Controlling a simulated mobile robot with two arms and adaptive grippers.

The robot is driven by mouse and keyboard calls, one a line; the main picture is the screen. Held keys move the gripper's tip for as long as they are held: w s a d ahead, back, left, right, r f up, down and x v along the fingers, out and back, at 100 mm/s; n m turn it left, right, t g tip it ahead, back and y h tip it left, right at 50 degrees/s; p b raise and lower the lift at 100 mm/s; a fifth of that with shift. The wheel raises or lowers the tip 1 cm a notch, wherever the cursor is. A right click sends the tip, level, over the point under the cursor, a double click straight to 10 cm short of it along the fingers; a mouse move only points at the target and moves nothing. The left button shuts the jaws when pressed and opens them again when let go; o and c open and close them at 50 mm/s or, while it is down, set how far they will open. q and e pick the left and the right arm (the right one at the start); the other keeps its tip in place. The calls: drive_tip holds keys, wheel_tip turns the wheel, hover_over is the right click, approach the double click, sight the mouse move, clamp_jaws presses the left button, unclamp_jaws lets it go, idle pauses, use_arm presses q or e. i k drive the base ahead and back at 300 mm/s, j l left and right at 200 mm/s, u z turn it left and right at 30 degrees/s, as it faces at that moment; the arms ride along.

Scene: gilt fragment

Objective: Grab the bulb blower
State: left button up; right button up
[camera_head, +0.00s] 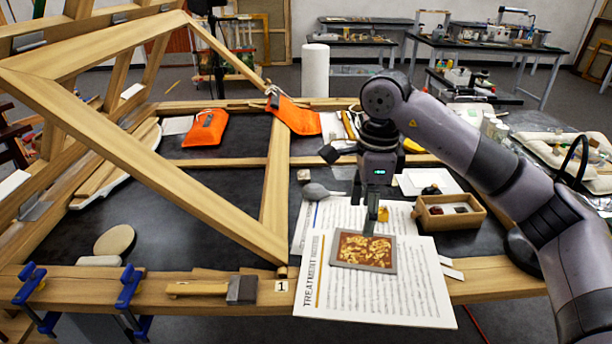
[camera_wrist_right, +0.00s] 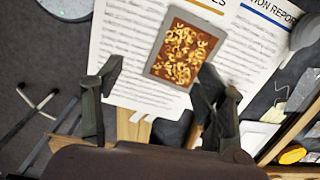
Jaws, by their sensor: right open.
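The bulb blower looks to be the dark grey rounded bulb with a thin nozzle (camera_head: 317,191), lying on the black tabletop just behind the printed sheets. A grey rounded shape at the top right edge of the right wrist view (camera_wrist_right: 305,34) may be the same bulb, partly cut off. My right gripper (camera_head: 366,202) points down over the sheets, right of the bulb and apart from it. In the right wrist view its fingers (camera_wrist_right: 160,76) are spread, with nothing held between them. My left gripper is in neither view.
A framed gilt fragment (camera_head: 365,251) lies on the printed sheets (camera_head: 400,295) below my right gripper. A wooden box (camera_head: 450,216) stands to the right. Large wooden frame beams (camera_head: 150,155) rise on the left. A hammer-like tool (camera_head: 215,289) lies at the front edge.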

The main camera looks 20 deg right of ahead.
sight(328, 194)
drive_tip(key=i, duration=1)
